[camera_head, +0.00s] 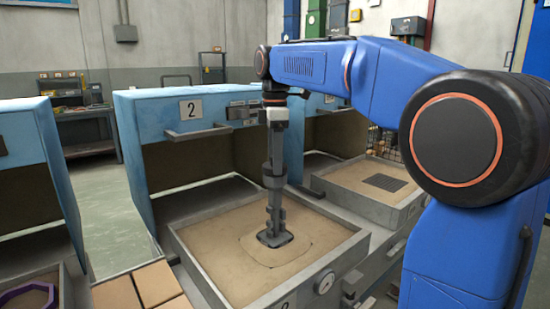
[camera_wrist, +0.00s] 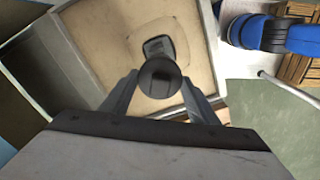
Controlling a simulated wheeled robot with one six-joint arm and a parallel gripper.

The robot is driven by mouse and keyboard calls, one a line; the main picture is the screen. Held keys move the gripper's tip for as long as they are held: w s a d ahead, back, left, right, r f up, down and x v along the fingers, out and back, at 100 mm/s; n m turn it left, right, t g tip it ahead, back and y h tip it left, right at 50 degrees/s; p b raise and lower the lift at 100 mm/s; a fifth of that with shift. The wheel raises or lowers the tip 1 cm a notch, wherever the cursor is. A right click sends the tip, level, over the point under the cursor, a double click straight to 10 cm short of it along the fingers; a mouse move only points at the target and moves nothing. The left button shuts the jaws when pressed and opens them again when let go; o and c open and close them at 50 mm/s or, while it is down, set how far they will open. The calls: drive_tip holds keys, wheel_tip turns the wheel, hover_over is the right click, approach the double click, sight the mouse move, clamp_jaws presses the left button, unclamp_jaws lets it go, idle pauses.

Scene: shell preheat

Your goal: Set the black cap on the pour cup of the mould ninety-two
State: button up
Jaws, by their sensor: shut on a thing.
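My gripper (camera_head: 274,215) points straight down over a sand-filled tray (camera_head: 205,276). It is shut on a dark piece with a round top, which I take to be the black cap (camera_wrist: 160,78). At its foot, a dark rounded-square shape (camera_head: 275,239) lies at the sand's surface; it also shows just beyond the round top in the wrist view (camera_wrist: 153,46). I cannot tell whether that shape is the cap's own base or the pour cup. A faint rounded outline surrounds it in the sand. I cannot read a mould number ninety-two.
A blue open-fronted furnace (camera_head: 155,112) marked 2 stands behind the tray. A second sand tray (camera_head: 405,213) with a dark grid is at the right. A purple ring (camera_head: 28,300) and brown blocks (camera_head: 135,292) are at the lower left. A gauge (camera_head: 324,283) sits on the tray's front.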

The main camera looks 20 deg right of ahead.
drive_tip(key=o, duration=1.1)
wheel_tip(320, 180, up, 12)
idle(0.5)
drive_tip(key=s+d+f+m+t, duration=0.1)
drive_tip(key=s+f+m, duration=0.4)
drive_tip(key=s+f, duration=0.5)
drive_tip(key=s+d+f+m+t, duration=0.2)
drive_tip(key=s+f+m, duration=0.4)
drive_tip(key=s+f, duration=0.4)
drive_tip(key=s+d+f+m+t, duration=0.1)
drive_tip(key=s+d+f+m, duration=0.3)
drive_tip(key=s+f, duration=0.7)
wheel_tip(320, 180, down, 4)
drive_tip(key=shift+f+m+t, duration=0.2)
drive_tip(key=shift+m+t, duration=0.2)
drive_tip(key=shift+m, duration=0.4)
